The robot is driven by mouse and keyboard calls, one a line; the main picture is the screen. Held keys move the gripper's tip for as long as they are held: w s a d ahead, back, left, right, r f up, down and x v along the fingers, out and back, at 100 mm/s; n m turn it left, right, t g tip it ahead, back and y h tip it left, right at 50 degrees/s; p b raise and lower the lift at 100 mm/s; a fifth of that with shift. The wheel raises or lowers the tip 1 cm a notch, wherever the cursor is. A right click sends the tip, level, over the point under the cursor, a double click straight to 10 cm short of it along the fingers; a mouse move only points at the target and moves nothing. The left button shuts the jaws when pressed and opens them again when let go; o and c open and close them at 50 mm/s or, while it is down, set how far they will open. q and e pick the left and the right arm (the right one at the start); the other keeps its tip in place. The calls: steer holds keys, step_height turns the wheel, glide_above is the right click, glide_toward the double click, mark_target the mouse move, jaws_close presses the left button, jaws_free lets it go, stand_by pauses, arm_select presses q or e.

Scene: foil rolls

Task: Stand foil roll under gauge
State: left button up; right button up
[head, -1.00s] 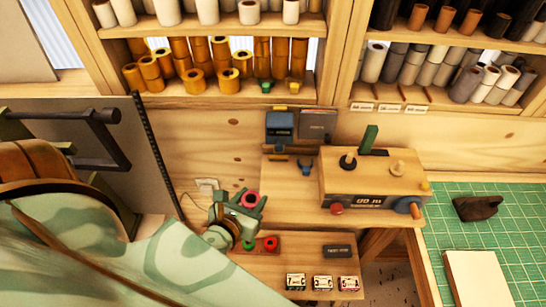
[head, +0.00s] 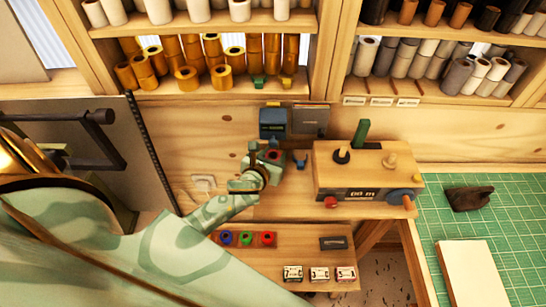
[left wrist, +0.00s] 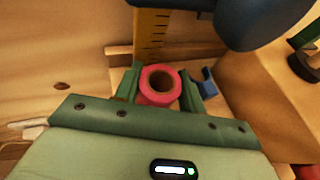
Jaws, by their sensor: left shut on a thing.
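My left gripper (head: 272,158) is shut on a pink-red foil roll (left wrist: 160,84), just above the wooden bench and below a blue-grey wall device that looks like the gauge (head: 273,122). In the left wrist view the roll sits between the two green fingers (left wrist: 160,88), its open end facing the camera. A yellow scale with dark marks (left wrist: 152,35) stands just beyond the roll. Whether the roll touches the bench is hidden. My right gripper is not in view.
A wooden machine with a display (head: 362,193) stands to the right. A small blue holder (head: 301,160) is right of my gripper. Blue, green and red rolls (head: 246,238) sit on a lower shelf with small labelled boxes (head: 319,274). A green mat (head: 500,220) lies far right.

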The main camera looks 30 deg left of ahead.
arm_select(q)
steer(key=o, duration=1.1)
steer(key=shift+s+r, duration=0.15)
steer(key=shift+s, duration=0.05)
steer(key=p+v, duration=0.1)
steer(key=v, duration=1)
steer(key=shift+s+d+r, duration=0.1)
steer(key=shift+s, duration=0.2)
